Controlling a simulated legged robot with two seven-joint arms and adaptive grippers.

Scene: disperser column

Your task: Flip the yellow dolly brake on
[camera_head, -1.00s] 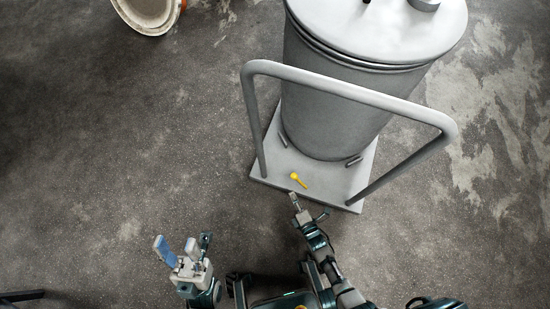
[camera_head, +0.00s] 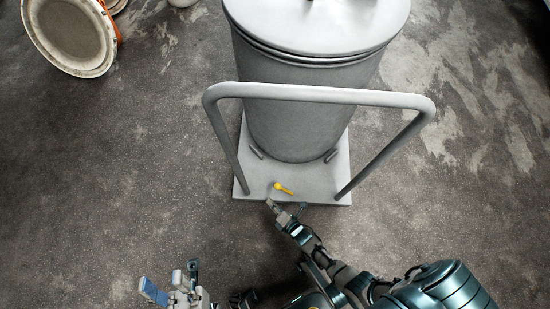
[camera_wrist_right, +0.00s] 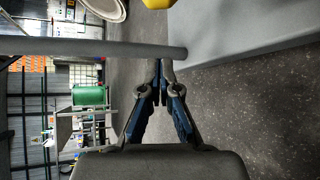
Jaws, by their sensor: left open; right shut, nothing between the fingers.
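The yellow brake (camera_head: 284,188) is a small lever on the front part of the grey dolly's base plate (camera_head: 318,186). Its round end is at the left and its arm points right and slightly down. In the right wrist view only a yellow piece (camera_wrist_right: 157,4) shows at the top edge. My right gripper (camera_head: 270,203) is shut and empty at the plate's front edge, just below and left of the brake, apparently apart from it. Its closed fingers also show in the right wrist view (camera_wrist_right: 160,68). My left gripper (camera_head: 167,286) is open and empty, low and left, away from the dolly.
A large grey drum (camera_head: 300,115) stands on the dolly. The dolly's tubular handle (camera_head: 320,97) arches over the plate's front. A round container (camera_head: 75,35) lies at the upper left. A green drum (camera_wrist_right: 88,96) stands far off.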

